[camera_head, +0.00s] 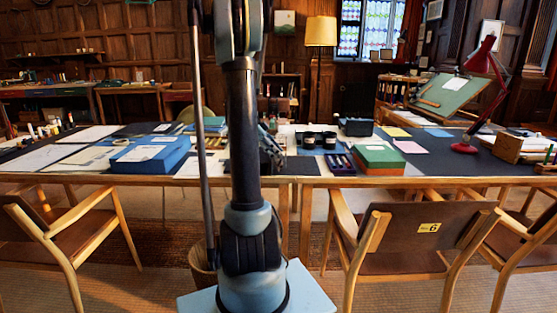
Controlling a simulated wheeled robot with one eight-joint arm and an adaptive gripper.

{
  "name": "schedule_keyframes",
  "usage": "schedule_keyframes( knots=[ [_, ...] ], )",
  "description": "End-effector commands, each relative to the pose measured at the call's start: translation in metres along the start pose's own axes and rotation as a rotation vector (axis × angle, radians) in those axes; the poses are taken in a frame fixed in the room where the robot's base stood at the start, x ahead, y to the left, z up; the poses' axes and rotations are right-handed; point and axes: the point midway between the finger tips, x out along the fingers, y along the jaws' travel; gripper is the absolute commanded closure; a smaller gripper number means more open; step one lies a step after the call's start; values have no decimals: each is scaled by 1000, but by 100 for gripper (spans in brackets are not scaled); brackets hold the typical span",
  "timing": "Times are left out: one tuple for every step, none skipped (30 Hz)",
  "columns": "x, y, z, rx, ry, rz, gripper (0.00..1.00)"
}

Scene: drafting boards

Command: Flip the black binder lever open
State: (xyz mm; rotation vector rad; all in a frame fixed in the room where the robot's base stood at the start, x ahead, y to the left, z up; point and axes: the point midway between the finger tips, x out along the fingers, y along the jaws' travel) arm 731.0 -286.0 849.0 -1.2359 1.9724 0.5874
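My arm rises through the middle of the view and leaves it at the top; I cannot make out my gripper. A dark, angular object (271,153) on the long table shows just right of the arm, partly hidden by it. It may be the black binder, but I cannot tell, and no lever can be made out. A smaller black box-like object (357,128) stands further right, towards the back of the table.
The long table (430,182) spans the view, with a blue box (150,154), two black cups, a pen tray (340,163), a green-topped box (378,156) and a red lamp (484,62). Wooden chairs (415,245) stand in front at left and right.

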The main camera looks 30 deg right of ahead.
Motion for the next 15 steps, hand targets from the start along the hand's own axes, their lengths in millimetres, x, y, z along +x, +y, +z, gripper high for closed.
schedule_keyframes(
  knots=[
    [-11,0,0,-2,0,-2,60],
    [-17,0,0,-1,0,-2,60],
    [-25,0,1,-2,0,-2,60],
    [-31,-1,1,-2,0,-2,60],
    [-36,-1,1,-2,0,-1,60],
    [-43,0,1,-2,0,-1,60],
    [-48,0,1,-1,0,-1,60],
    [-52,0,1,-1,0,-1,60],
    [-58,-1,1,-1,0,-1,60],
    [-61,-1,1,-1,0,-1,60],
    [-65,-1,1,-1,0,-1,60],
    [-68,-1,1,-1,0,-1,60],
    [-70,-1,1,-1,0,-1,60],
    [-72,-1,1,-1,1,0,60],
    [-75,-1,1,-1,1,0,60]
  ],
)
